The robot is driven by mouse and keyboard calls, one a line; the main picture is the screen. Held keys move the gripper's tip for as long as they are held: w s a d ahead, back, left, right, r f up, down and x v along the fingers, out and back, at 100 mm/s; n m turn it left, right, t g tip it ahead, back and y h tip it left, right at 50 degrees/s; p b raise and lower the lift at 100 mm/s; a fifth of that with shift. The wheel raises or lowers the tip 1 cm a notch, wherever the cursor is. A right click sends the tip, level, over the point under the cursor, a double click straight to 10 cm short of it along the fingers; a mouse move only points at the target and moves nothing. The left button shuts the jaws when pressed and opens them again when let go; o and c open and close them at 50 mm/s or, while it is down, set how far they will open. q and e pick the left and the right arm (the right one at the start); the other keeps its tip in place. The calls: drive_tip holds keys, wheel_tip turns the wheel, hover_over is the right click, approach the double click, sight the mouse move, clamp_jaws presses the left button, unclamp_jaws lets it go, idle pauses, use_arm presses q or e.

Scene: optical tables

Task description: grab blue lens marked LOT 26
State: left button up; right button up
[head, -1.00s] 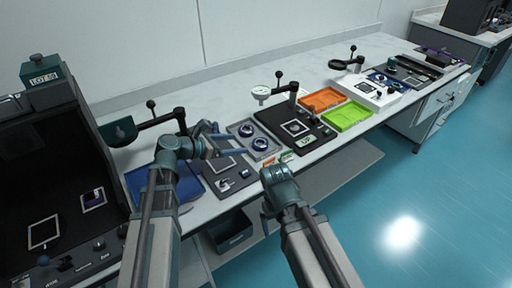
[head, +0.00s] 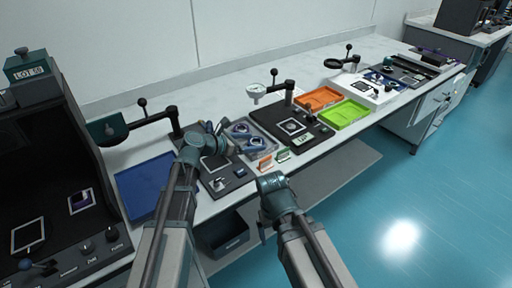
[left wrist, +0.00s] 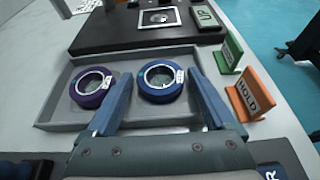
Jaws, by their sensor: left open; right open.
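The blue lens (left wrist: 162,82) is a ring with clear glass and a small white tag in the left wrist view; I cannot read its lot number. It lies in a grey tray (left wrist: 60,108) beside a purple-rimmed lens (left wrist: 92,88), which also has a white tag. My left gripper (left wrist: 160,78) is open, with one blue finger on each side of the blue lens; contact cannot be told. The left finger lies between the two lenses. In the head view my left gripper (head: 232,137) is over the tray. My right gripper (head: 270,186) is open, in front of the table edge.
An orange HOLD sign (left wrist: 249,95) and a green sign (left wrist: 230,53) stand right of the tray. A dark board (left wrist: 130,35) with an UP display lies beyond it.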

sight(252, 143)
use_arm(q)
drive_tip(key=shift+w+d, duration=0.1)
drive_tip(key=shift+d, duration=0.05)
drive_tip(key=shift+c, duration=0.3)
drive_tip(key=c, duration=1.1)
drive_tip(key=shift+r+p, duration=0.85)
drive_tip(key=shift+p, duration=0.15)
wheel_tip(252, 143, up, 2)
drive_tip(key=shift+r+p, duration=0.1)
drive_tip(key=shift+p, duration=1)
drive_tip(key=s+d, duration=0.3)
drive_tip(key=s, duration=0.1)
drive_tip(key=s+d, duration=0.3)
drive_tip(key=s, duration=0.1)
drive_tip(key=s+d+r+p, duration=0.1)
drive_tip(key=s+d, duration=0.2)
drive_tip(key=s, duration=0.1)
drive_tip(key=shift+s+d, duration=0.35)
drive_tip(key=shift+d, duration=0.05)
